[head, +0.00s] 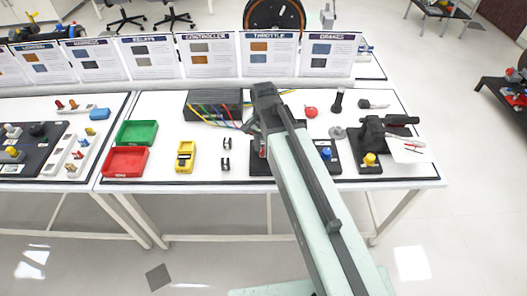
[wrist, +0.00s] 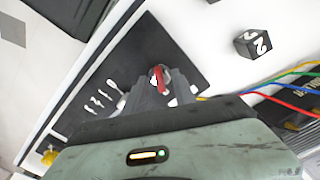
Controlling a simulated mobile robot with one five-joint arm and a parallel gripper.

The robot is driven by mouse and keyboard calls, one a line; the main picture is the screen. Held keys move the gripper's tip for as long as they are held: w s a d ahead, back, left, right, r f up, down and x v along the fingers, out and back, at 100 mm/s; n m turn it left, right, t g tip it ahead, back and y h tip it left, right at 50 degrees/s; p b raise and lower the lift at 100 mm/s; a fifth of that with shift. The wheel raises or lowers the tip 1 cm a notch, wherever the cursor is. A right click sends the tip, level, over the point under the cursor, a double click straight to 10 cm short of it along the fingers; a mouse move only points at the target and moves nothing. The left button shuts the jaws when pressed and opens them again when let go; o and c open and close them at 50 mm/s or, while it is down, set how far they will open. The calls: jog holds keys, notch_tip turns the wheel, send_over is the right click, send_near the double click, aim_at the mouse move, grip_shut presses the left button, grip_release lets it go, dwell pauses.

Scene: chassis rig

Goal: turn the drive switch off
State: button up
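A red switch handle (wrist: 160,78) with a whitish part at its base stands on a black panel (wrist: 190,48) in the wrist view. White markings (wrist: 98,98) are printed on the panel beside it. I take this handle to be the drive switch. My gripper (wrist: 164,84) is right at the handle, with a dark finger on each side of it. I cannot tell whether the fingers touch it. In the head view, my gripper and arm hide most of the black panel (head: 262,170); a small red part (head: 262,150) shows beside the arm.
A black numbered block (wrist: 252,42) and coloured wires (wrist: 285,85) lie near the panel. The head view shows a black box with wires (head: 212,103), green (head: 137,133) and red (head: 124,162) bins, a yellow meter (head: 186,157) and a black device (head: 370,163) on the right.

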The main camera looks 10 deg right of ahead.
jog(key=shift+r, duration=0.1)
grip_shut()
jog(key=shift+n, duration=0.3)
jog(key=n, duration=1.1)
jog(key=shift+n, duration=0.3)
dwell(0.4)
grip_release()
